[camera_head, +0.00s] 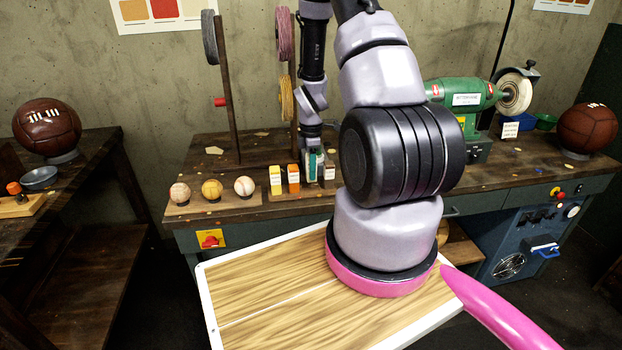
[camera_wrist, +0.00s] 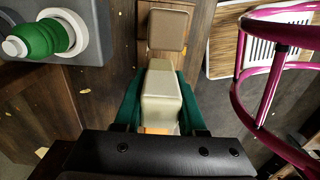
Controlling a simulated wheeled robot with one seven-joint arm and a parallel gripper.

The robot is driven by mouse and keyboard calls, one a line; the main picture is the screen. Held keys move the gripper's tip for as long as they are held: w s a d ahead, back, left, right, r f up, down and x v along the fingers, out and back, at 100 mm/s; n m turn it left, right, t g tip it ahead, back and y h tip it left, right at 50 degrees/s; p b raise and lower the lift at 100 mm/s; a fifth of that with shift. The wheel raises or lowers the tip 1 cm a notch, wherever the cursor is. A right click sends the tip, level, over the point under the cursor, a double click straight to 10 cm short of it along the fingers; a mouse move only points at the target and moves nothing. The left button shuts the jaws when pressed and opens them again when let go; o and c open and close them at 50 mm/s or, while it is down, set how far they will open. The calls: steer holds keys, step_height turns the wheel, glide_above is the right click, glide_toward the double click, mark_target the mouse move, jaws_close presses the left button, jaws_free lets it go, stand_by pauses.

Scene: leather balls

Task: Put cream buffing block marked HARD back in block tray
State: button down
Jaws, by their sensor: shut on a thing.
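My gripper (camera_head: 314,168) is over the front of the far bench, its teal fingers pointing down at the right part of the small wooden block tray (camera_head: 266,197). In the wrist view my gripper (camera_wrist: 160,112) is shut on a cream block (camera_wrist: 161,98), held between the teal fingers. I cannot read any marking on it there. A yellow block (camera_head: 275,181) and an orange block (camera_head: 293,179) stand upright in the tray, left of my gripper. A tan block (camera_wrist: 168,29) lies beyond the held one. Whether the cream block touches the tray is hidden.
Three small balls (camera_head: 211,189) sit left of the tray. A green buffing machine (camera_head: 465,97) stands to the right. A white-rimmed wooden board (camera_head: 270,290) is in front of the bench.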

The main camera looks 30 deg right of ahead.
steer(key=shift+f, duration=1.8)
steer(key=shift+c, duration=2.4)
jaws_free()
